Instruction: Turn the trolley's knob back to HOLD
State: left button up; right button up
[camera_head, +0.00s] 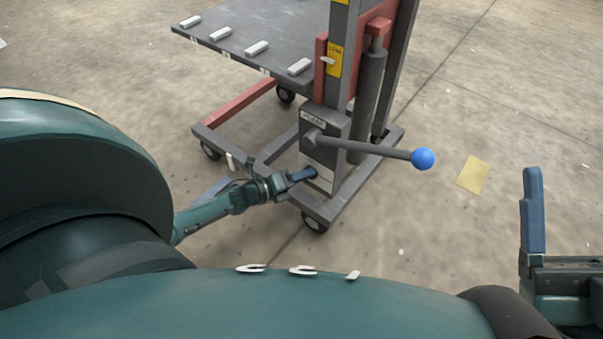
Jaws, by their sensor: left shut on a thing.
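The trolley (265,40) stands ahead, with a dark platform and a grey box (325,130) low on its mast. My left gripper (306,174) reaches in from the left to the lower front of this box, at a pale plate. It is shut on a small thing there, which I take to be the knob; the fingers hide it. I cannot read the HOLD mark or tell which way the knob points. My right gripper (533,215) is at the right edge, away from the trolley. Only one blue finger shows clearly, so its opening cannot be told.
A long lever with a blue ball (424,159) sticks out to the right from the box, above my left gripper. Several pale blocks lie along the platform's edge. A yellowish sheet (474,174) lies on the concrete floor. The floor to the right is mostly clear.

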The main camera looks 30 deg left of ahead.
pick_arm(q)
jog(key=shift+a+f+n+t+h+b, duration=0.1)
jog(key=shift+n+t+h, duration=0.2)
jog(key=shift+n, duration=0.55)
jog(key=shift+d+f+n+t+h+b, duration=0.15)
jog(key=shift+n+t+h, duration=0.15)
jog(key=shift+n, duration=0.5)
jog(key=shift+a+f+n+t+h+b, duration=0.1)
jog(key=shift+a+n+t+h, duration=0.15)
jog(key=shift+n, duration=0.6)
pick_arm(e)
jog(key=shift+s+r+n+y, duration=0.25)
jog(key=shift+r+n+y, duration=0.35)
jog(key=shift+n+y, duration=0.3)
pick_arm(q)
jog(key=shift+d, duration=0.1)
pick_arm(e)
jog(key=shift+d, duration=0.1)
pick_arm(q)
jog(key=o, duration=1)
jog(key=shift+s, duration=0.1)
